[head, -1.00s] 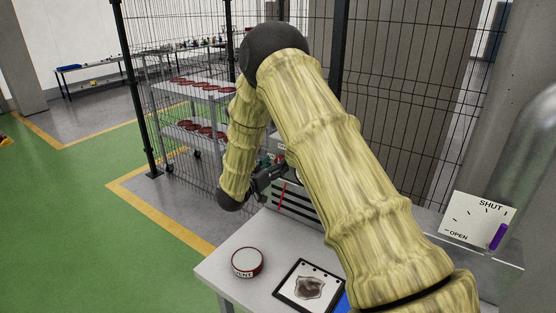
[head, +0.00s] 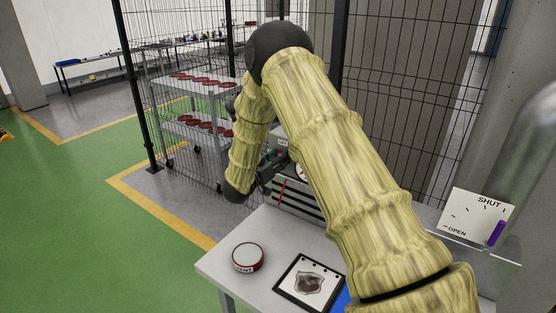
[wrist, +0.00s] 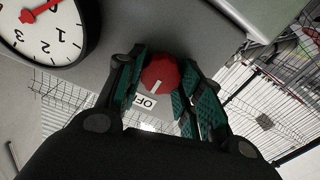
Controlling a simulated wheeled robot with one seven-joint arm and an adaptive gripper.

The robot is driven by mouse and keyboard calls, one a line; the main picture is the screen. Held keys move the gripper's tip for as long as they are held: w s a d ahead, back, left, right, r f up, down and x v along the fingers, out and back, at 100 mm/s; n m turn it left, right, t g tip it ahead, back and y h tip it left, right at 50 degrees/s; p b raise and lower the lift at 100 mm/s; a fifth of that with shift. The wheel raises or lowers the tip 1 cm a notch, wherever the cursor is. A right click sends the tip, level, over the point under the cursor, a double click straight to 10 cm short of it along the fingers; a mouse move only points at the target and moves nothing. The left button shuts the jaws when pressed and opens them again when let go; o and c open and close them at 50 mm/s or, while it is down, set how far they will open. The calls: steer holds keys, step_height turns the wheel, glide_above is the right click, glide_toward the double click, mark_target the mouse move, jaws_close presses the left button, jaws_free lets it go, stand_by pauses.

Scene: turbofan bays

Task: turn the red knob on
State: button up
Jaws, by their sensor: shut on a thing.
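The red knob (wrist: 160,75) sits on a grey panel in the wrist view, with a white mark line on its face. My gripper (wrist: 163,85) has its green-padded fingers on either side of the knob and is shut on it. A label (wrist: 147,101) reading "OF", partly covered, lies just below the knob. In the head view my gripper (head: 268,168) is at the grey unit (head: 295,200) at the back of the table, largely hidden by my arm; the knob cannot be made out there.
A dial gauge (wrist: 42,28) with a red needle is beside the knob. On the table (head: 235,285) are a round tin (head: 248,257) and a framed picture (head: 310,284). A SHUT/OPEN plate (head: 477,218) with a purple lever stands at right. Mesh fencing (head: 400,110) is behind.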

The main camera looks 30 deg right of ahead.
steer(key=shift+b, duration=0.35)
steer(key=m+b, duration=0.6)
steer(key=b, duration=0.2)
steer(key=m+b, duration=0.6)
steer(key=b, duration=0.2)
steer(key=m+b, duration=0.5)
steer(key=b, duration=0.3)
steer(key=shift+s+d+f+m, duration=0.1)
steer(key=shift+s+f+m, duration=0.15)
steer(key=shift+m, duration=0.15)
steer(key=shift+o, duration=0.2)
steer(key=shift+c, duration=0.2)
steer(key=o, duration=1)
steer(key=shift+o, duration=0.2)
steer(key=shift+r, duration=0.1)
